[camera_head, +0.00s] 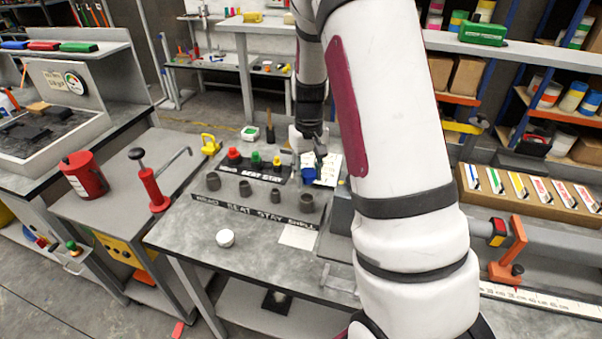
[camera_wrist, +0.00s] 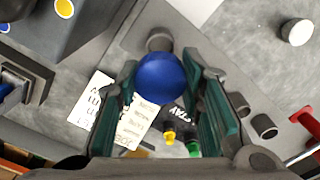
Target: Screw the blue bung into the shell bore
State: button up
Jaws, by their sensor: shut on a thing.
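The blue bung (camera_wrist: 160,78) is a round-topped blue piece between the teal finger pads in the wrist view. It also shows as a small blue patch (camera_head: 308,174) under the gripper in the head view. My gripper (camera_head: 315,158) is shut on it, with its fingertips (camera_wrist: 162,72) at the bung's sides. A grey hollow shell (camera_wrist: 160,41) shows just beyond the bung in the wrist view, partly covered by it.
A white round cap (camera_head: 225,238) lies on the clear front bench. A grey box stands right of the shells.

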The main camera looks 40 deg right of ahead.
jog(key=shift+f+b, duration=0.65)
jog(key=shift+f, duration=1.75)
jog(key=shift+f, duration=1)
dwell(0.5)
jog(key=o, duration=0.3)
jog(key=shift+c, duration=0.9)
jog(key=m, duration=0.4)
jog(key=shift+m+b, duration=0.3)
jog(key=shift+b, duration=0.05)
jog(key=shift+m, duration=0.3)
jog(key=m, duration=0.4)
